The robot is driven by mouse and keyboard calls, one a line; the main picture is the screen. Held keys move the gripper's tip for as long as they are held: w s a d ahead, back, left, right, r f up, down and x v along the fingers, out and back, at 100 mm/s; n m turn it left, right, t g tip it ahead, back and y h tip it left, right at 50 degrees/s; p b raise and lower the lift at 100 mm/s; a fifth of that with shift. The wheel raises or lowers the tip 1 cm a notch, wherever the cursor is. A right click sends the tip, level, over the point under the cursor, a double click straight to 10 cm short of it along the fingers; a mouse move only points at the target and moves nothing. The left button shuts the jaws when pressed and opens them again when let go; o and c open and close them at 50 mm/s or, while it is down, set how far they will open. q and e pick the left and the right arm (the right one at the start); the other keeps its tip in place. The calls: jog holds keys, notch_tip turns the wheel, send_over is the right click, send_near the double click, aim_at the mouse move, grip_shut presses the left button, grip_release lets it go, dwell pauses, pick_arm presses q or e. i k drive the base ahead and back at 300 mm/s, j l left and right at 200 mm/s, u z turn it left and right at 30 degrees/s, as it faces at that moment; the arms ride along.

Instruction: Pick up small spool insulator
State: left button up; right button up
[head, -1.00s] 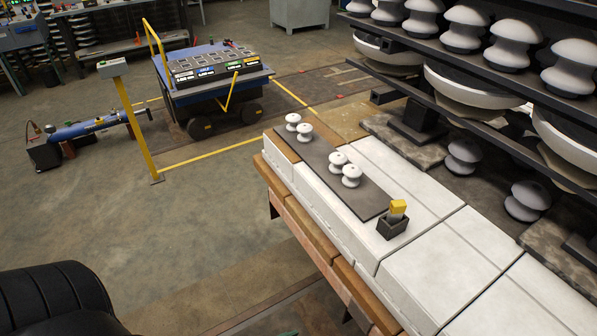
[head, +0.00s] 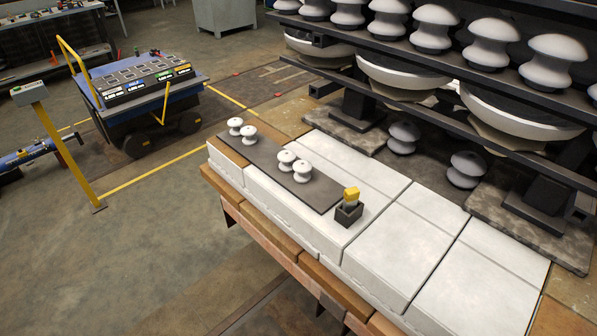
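The dark board (head: 262,159) lies on the white bench top (head: 372,240). Neither of my grippers shows in the head view.
Shelving (head: 420,75) with larger grey insulators rises behind the bench. A blue cart (head: 150,100) and yellow post (head: 70,152) stand left. The near bench top is clear.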

aim_at(301, 168)
jog(key=i+j+z, duration=0.1)
jog(key=j, duration=0.25)
jog(key=i+j, duration=0.3)
jog(key=i+j+z, duration=0.15)
jog(key=j, duration=0.3)
jog(key=i+j, duration=0.25)
jog(key=j+z, duration=0.05)
jog(key=j, duration=0.05)
